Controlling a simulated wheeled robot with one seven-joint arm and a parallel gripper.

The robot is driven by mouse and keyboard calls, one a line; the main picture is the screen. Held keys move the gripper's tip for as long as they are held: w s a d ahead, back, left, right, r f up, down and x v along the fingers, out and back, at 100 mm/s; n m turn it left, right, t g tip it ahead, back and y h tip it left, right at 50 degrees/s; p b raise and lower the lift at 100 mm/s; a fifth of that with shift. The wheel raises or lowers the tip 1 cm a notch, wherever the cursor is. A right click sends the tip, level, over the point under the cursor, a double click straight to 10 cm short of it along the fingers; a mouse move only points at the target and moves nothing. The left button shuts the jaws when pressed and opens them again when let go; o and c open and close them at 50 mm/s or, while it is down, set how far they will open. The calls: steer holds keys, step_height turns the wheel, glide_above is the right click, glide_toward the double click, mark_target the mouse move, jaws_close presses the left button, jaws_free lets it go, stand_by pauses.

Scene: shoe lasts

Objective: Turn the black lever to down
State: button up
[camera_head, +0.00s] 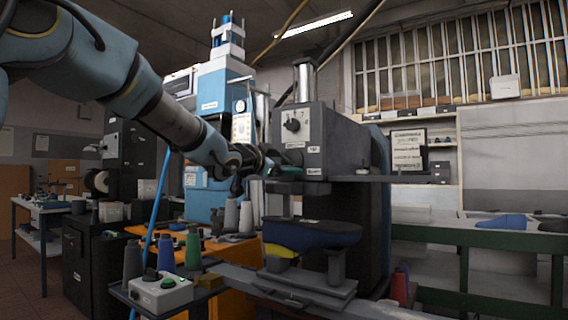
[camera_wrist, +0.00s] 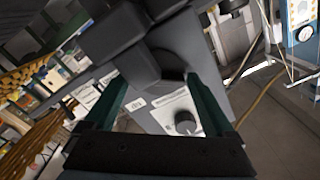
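A grey machine head (camera_head: 305,140) with a dial and small labels stands in the middle of the head view. My gripper (camera_head: 285,173) is at its lower front face. In the wrist view my gripper (camera_wrist: 160,82) has its two green fingers wide apart. A black blocky part with a rounded end (camera_wrist: 160,64), which looks like the black lever, lies at and beyond the fingertips. I cannot tell whether the fingers touch it. Its position is unclear in the head view, where my gripper and arm cover that area.
Below the gripper a dark blue shoe last (camera_head: 312,233) sits on the machine's support. Thread cones (camera_head: 193,248) and a control box with a green button (camera_head: 160,292) stand at the lower left. A flat grey arm (camera_head: 370,179) juts out right of the head.

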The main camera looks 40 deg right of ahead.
steer(key=shift+o, duration=0.6)
steer(key=v, duration=1.1)
steer(key=shift+b, duration=0.35)
